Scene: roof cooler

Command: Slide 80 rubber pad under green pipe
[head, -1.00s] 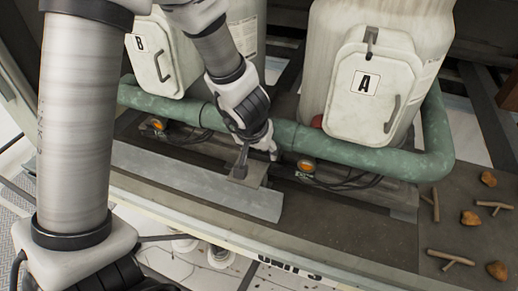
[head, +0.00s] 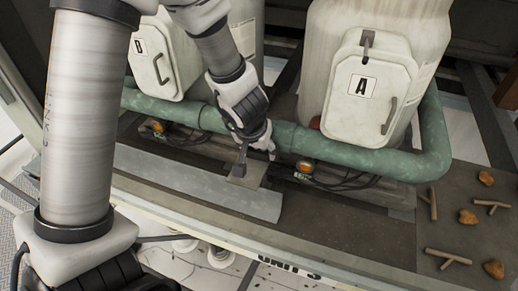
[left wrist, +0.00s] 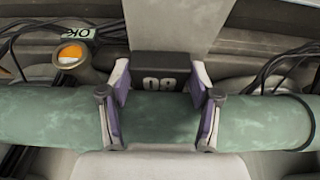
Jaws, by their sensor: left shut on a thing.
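The green pipe (head: 375,160) runs across the front of two white tanks; it also crosses the left wrist view (left wrist: 270,123). My left gripper (head: 256,160) reaches down at the pipe between the tanks. In the left wrist view its fingers (left wrist: 158,85) straddle the pipe and are shut on the dark rubber pad (left wrist: 160,71). The pad's number reads 80 upside down. The pad sits beside the pipe, above it in that picture; its edge by the pipe is close, and I cannot tell whether they touch. My right gripper is not in view.
Tank A (head: 375,90) and tank B (head: 170,60) stand behind the pipe. An amber-capped fitting (head: 305,166) and black cables are close to the gripper. A long grey plate (head: 195,182) lies in front. Stones and twigs (head: 468,217) lie at right.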

